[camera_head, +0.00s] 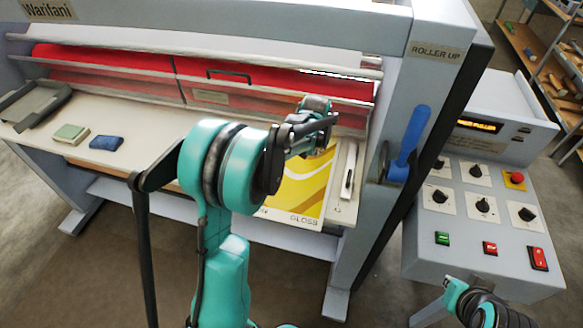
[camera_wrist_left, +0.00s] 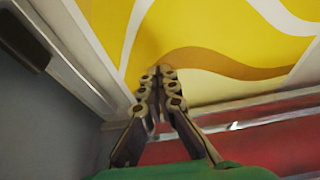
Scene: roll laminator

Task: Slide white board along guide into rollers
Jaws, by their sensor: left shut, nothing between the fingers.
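The board (camera_head: 305,190) on the feed table has a yellow and white printed face marked GLOSS. My left arm covers its left part in the head view. In the left wrist view the board (camera_wrist_left: 215,40) fills the top, beside a metal guide rail (camera_wrist_left: 90,50). My left gripper (camera_head: 325,124) is over the board's far end, near the red roller area (camera_head: 240,88). In the left wrist view its fingertips (camera_wrist_left: 160,74) are together, with nothing between them, over the board's edge. Whether they touch it cannot be told. My right gripper is out of view.
A blue lever (camera_head: 410,140) is on the machine's right upright. A control panel (camera_head: 480,205) with knobs and buttons stands at right. A green block (camera_head: 70,134), a blue block (camera_head: 106,143) and a grey tray (camera_head: 35,104) are on the table's left; bare table lies between.

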